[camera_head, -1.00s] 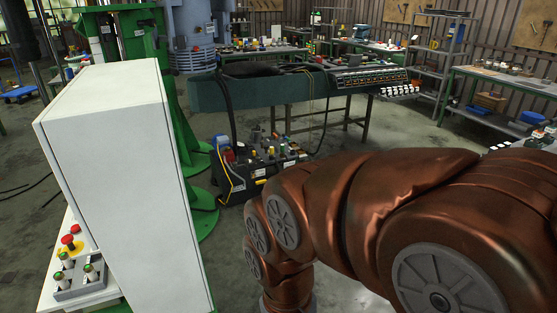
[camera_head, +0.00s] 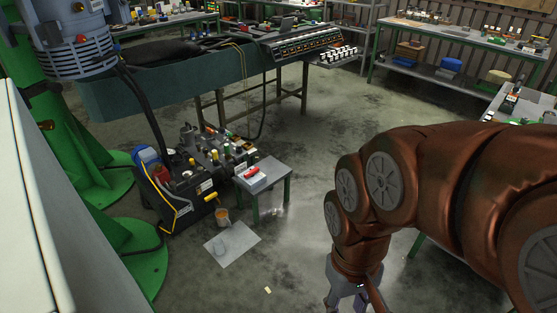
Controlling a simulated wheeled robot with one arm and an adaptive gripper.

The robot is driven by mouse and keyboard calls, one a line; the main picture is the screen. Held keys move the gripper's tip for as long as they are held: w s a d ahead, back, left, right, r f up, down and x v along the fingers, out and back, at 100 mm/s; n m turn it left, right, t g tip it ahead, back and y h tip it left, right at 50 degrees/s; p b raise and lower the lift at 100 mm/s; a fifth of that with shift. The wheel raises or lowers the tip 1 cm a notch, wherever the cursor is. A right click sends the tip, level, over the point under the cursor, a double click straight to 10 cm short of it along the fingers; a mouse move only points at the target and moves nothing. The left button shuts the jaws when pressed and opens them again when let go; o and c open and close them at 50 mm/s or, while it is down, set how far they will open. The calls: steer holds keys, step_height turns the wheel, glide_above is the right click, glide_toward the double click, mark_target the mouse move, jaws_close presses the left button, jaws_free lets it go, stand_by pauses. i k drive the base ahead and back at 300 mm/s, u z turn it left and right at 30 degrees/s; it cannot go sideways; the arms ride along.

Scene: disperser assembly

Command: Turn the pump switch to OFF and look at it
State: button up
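The pump unit (camera_head: 190,180), a dark box crowded with fittings, a blue part and a yellow hose, stands on the floor left of centre. Beside it, a small grey box with a red part (camera_head: 251,172) sits on a low table; it may be the pump switch, but its marking and position are too small to read. My gripper (camera_head: 349,298) hangs at the bottom edge, right of the pump unit and apart from it. Its fingertips are cut off by the frame, so I cannot see whether it is open or holds anything.
The low table (camera_head: 272,184) stands right of the pump unit. A white cabinet (camera_head: 28,210) and green machine base fill the left. Open floor lies between the low table and my arm.

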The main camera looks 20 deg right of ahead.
mark_target(252, 173)
steer(key=u, duration=0.05)
steer(key=k, duration=0.45)
steer(key=z, duration=0.8)
steer(key=i, duration=1.8)
steer(key=u, duration=0.25)
steer(key=i, duration=1.25)
steer(key=u, duration=1.15)
steer(key=i, duration=0.5)
steer(key=u, duration=0.35)
